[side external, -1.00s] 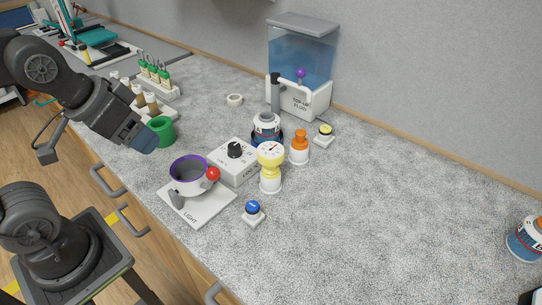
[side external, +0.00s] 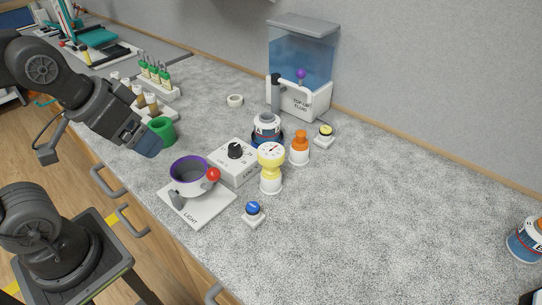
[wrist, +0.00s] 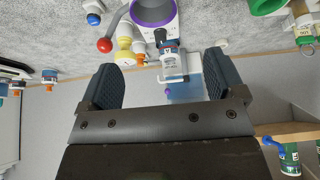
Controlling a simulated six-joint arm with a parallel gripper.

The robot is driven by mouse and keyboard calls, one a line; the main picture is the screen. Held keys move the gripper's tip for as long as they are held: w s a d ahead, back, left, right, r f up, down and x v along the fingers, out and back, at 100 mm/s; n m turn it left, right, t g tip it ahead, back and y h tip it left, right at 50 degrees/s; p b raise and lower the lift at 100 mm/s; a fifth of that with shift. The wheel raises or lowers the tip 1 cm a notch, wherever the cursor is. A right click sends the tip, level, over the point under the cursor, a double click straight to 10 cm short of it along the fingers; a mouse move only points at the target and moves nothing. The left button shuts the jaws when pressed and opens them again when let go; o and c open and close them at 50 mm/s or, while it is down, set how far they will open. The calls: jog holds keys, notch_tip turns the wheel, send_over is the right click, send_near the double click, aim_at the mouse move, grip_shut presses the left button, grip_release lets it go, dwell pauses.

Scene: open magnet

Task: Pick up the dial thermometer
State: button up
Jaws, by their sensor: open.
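The dial thermometer (side external: 270,168) stands upright on the speckled counter, yellow with a round white dial face on top and a white base. It stands right of the control box with the black knob. My gripper (side external: 148,146) is at the left of the side view, beside the green cup and well apart from the thermometer. In the wrist view the two dark fingers of my gripper (wrist: 163,85) are spread wide with nothing between them.
A light stand (side external: 205,213) with a purple-rimmed bowl and red ball lies between my gripper and the thermometer. An orange-topped bottle (side external: 299,148), a blue jar (side external: 266,127) and a blue button (side external: 253,209) are close to the thermometer. The green cup (side external: 165,128) is near my gripper. The counter's right is mostly clear.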

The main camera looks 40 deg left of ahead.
jog(key=w+d+r+m+g, duration=0.2)
jog(key=w+d+r+m, duration=0.2)
jog(key=w+m, duration=0.45)
jog(key=m+g, duration=0.4)
jog(key=m, duration=0.6)
send_over(271, 150)
notch_tip(271, 150, down, 3)
jog(key=shift+n, duration=0.25)
notch_tip(271, 150, down, 13)
jog(key=c, duration=1.1)
